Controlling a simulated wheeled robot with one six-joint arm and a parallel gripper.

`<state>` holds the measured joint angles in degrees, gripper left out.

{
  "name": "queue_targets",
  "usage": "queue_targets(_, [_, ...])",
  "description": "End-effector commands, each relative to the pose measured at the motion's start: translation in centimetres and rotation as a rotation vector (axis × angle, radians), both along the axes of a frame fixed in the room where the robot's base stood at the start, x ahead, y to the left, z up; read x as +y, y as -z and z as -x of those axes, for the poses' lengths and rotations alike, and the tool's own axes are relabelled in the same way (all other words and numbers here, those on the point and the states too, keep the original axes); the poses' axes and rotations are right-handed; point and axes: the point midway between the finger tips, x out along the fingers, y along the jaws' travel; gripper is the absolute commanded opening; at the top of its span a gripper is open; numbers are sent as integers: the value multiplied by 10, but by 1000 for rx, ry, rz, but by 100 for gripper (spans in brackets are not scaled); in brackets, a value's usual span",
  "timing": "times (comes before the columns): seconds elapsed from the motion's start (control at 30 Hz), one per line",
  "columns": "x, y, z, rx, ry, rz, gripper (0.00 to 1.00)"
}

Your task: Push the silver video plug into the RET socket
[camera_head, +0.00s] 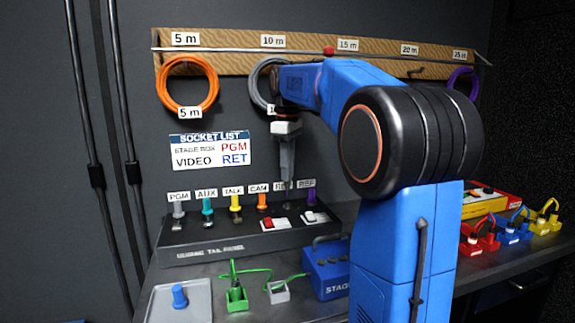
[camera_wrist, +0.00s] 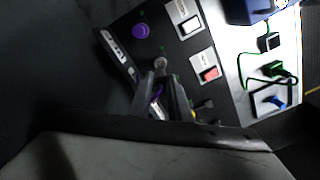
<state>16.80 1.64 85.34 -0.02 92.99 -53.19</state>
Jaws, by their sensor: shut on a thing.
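My gripper (camera_head: 288,182) points down at the socket panel (camera_head: 205,241), in front of the partly hidden label between CAM and REF. In the wrist view my gripper's fingers (camera_wrist: 165,78) close on the silver plug (camera_wrist: 160,62), of which a small grey round part shows at the fingertips. It sits in line with the row of sockets, beside the purple REF plug (camera_wrist: 140,32). The RET socket itself is hidden by the plug and fingers. I cannot tell how deep the plug sits.
Grey PGM (camera_head: 178,210), teal AUX (camera_head: 207,210), yellow TALK (camera_head: 235,203) and orange CAM (camera_head: 262,202) plugs stand left of my gripper. A red switch (camera_head: 275,223) and a white switch (camera_head: 314,217) lie in front. A blue box (camera_head: 325,268) stands on the bench.

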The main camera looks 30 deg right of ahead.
Motion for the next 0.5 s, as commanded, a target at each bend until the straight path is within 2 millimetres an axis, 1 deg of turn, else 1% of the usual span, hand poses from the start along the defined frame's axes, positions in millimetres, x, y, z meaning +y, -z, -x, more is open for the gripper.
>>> queue_targets(0.2, [0,18,1,1,0,0,0])
queue_targets(0.5, [0,34,1,1,0,0,0])
